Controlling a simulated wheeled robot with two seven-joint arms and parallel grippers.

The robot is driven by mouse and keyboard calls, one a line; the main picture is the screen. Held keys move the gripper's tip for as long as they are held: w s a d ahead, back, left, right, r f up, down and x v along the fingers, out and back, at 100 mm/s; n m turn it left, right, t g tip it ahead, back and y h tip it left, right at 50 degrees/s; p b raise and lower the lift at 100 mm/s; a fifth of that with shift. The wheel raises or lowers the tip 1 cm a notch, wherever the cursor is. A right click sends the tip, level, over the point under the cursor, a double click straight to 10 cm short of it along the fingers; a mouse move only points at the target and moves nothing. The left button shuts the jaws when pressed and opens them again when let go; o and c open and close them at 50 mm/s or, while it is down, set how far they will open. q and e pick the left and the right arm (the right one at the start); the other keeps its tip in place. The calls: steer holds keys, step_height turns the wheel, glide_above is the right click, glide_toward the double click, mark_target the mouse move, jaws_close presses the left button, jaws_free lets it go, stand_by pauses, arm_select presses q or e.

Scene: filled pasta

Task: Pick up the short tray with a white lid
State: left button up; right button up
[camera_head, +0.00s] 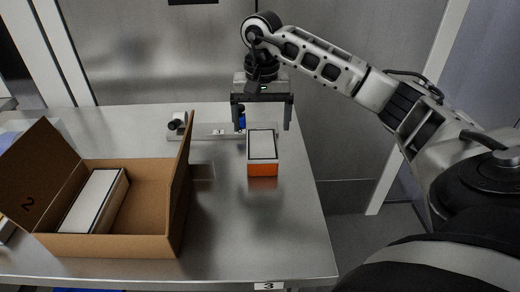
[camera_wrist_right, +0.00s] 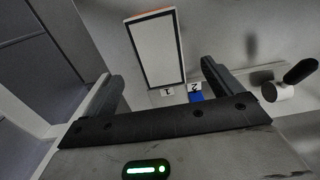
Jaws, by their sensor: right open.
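The short tray with a white lid (camera_head: 262,146) stands on the metal table, with orange sides and a dark line around the lid. It also shows in the right wrist view (camera_wrist_right: 155,48), beyond the fingers. My right gripper (camera_head: 262,125) is open and empty, pointing down above and slightly behind the tray. In the right wrist view the open fingers (camera_wrist_right: 163,80) are apart, with the tray roughly between and ahead of them. I see no contact with the tray. My left gripper is not in view.
A flat fixture with labels (camera_head: 218,132) and a dark-and-white cylindrical part (camera_head: 177,122) lie behind. The table's front right is clear.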

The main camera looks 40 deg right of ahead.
mark_target(262, 144)
step_height(262, 144, down, 3)
steer(key=shift+f, duration=0.2)
steer(key=shift+s+a+f+p, duration=0.15)
steer(key=shift+f+p, duration=0.4)
steer(key=shift+f, duration=2.15)
steer(key=shift+r, duration=0.1)
steer(key=c, duration=1.2)
